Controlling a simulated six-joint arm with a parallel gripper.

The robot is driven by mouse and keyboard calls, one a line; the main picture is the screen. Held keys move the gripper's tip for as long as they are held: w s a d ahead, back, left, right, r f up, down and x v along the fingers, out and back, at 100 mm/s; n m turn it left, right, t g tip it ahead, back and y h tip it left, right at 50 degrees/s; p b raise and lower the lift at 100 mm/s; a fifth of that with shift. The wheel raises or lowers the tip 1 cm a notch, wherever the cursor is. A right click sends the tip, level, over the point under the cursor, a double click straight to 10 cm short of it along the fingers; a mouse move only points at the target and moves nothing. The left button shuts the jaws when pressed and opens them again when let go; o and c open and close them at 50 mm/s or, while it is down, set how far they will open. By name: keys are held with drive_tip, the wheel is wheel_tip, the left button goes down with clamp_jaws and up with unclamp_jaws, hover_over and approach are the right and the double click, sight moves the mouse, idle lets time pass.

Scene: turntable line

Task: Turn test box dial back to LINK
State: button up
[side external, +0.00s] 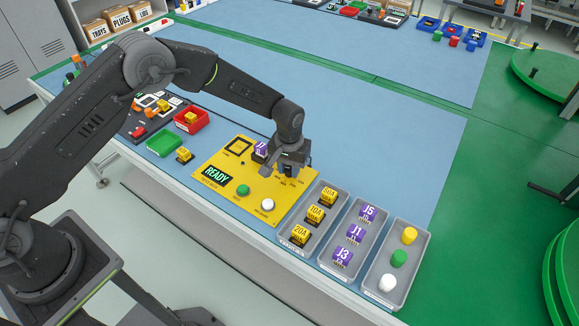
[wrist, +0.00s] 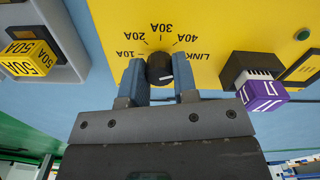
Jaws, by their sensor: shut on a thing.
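The yellow test box (side external: 211,155) lies on the blue table and its display reads READY. Its black dial (wrist: 158,68) shows in the wrist view, with the marks 10A, 20A, 30A, 40A and LINK printed upside down around it. My gripper (wrist: 160,76) is shut on the dial, one blue-grey finger on each side. I cannot tell which mark the dial points to. In the side view my gripper (side external: 285,172) is low over the box's right part and hides the dial. The LINK label (wrist: 203,56) is to the right of the dial in the wrist view.
A purple block (wrist: 262,92) sits in a black socket close beside my gripper. A green button (side external: 243,190) and a white button (side external: 267,204) are on the box's near side. Grey trays of yellow blocks (side external: 315,213), purple blocks (side external: 355,234) and coloured caps (side external: 399,258) stand to the right.

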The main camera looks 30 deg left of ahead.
sight(289, 168)
drive_tip(key=shift+m, duration=2.2)
drive_tip(key=o, duration=0.9)
wheel_tip(289, 168, up, 14)
drive_tip(key=shift+f, duration=0.1)
